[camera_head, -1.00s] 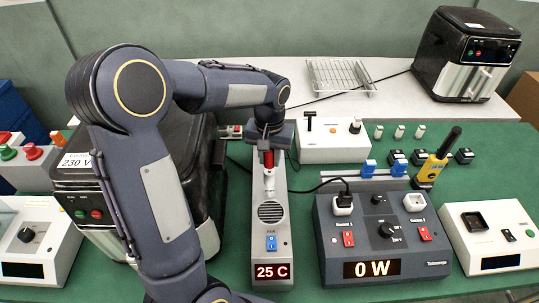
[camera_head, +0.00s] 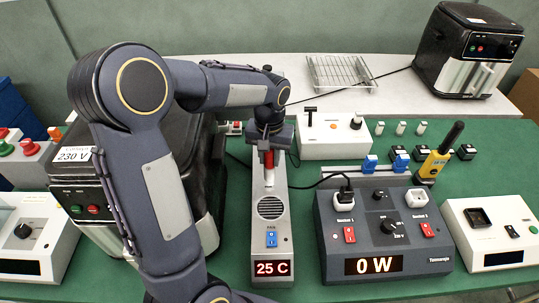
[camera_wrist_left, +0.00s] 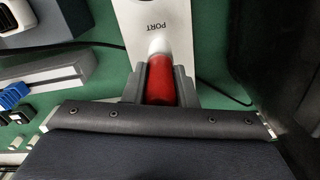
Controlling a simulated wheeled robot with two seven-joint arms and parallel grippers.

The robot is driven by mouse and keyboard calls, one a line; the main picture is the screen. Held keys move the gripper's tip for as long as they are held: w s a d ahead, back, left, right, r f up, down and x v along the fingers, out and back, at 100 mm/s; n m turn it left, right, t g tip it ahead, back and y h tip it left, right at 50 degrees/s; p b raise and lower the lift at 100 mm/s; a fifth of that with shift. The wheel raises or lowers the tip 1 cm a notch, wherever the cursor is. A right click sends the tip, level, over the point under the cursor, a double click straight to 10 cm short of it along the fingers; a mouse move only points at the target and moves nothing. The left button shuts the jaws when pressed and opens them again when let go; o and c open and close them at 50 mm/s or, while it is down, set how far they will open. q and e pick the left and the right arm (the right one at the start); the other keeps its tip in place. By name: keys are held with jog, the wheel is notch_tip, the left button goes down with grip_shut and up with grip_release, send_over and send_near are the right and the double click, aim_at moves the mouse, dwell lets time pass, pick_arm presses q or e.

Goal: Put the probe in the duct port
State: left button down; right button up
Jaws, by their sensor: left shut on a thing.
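The probe (camera_wrist_left: 161,85) has a red body and is held between the fingers of my left gripper (camera_wrist_left: 161,72) in the left wrist view. Its red part also shows below the gripper in the head view (camera_head: 268,159). The duct unit (camera_head: 270,235) is a narrow grey box with a round grille, a blue fan switch and a display reading 25 C. Its port (camera_wrist_left: 160,45) is a white round piece beside the label PORT. The probe's front end meets the white port piece; how deep it sits is hidden. My right gripper is not in view.
A power meter (camera_head: 383,245) reading 0 W stands right of the duct unit, with a black cable behind it. A black fryer (camera_head: 65,180) labelled 230 V stands left, behind my left arm. A yellow tester (camera_head: 433,165) and a white box (camera_head: 330,145) stand further back.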

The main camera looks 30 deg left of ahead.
pick_arm(q)
jog(key=c, duration=1.1)
grip_release()
jog(key=shift+r, duration=0.15)
jog(key=shift+r+p, duration=2.55)
jog(key=shift+r, duration=0.35)
notch_tip(320, 180, up, 8)
jog(key=shift+f+b, duration=0.1)
jog(key=shift+b, duration=0.35)
jog(key=shift+s, duration=0.1)
